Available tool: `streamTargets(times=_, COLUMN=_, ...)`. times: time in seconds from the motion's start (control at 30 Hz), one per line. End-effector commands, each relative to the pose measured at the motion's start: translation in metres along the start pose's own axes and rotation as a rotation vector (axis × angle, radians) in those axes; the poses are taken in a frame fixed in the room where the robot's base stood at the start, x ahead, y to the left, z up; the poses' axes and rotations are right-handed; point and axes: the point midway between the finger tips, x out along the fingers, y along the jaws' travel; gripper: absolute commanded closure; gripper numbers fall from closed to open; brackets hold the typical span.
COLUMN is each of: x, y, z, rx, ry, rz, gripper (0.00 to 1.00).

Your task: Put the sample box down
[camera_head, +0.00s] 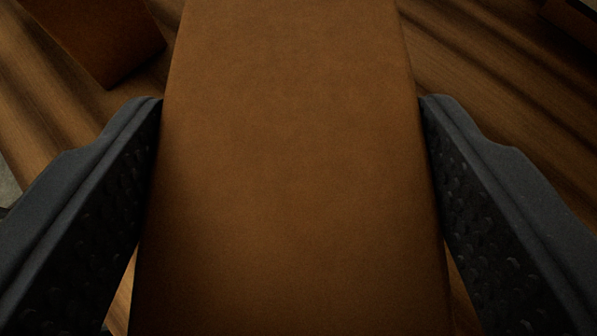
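A brown box (290,170), which I take to be the sample box, fills the middle of the camera_head view from the top edge to the bottom edge. My gripper (291,105) has one dark textured finger on each side of it. The fingertips lie against or very close to the box's left and right sides, and no clear gap shows at the tips. The box's underside is hidden, so I cannot tell whether it touches the wooden surface.
A wooden surface (480,60) with shadow stripes lies below and around the box. Another brown box (100,35) stands at the upper left. A dark brown edge (572,22) shows at the top right corner. Bare wood lies right of the box.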

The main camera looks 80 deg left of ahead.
Motion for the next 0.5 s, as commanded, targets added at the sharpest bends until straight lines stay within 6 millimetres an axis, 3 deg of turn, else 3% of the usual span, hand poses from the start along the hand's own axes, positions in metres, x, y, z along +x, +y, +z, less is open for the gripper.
streamTargets(times=0.5, x=0.003, y=0.0002, z=0.005, rx=-0.001, ry=0.003, rz=0.001, gripper=1.0)
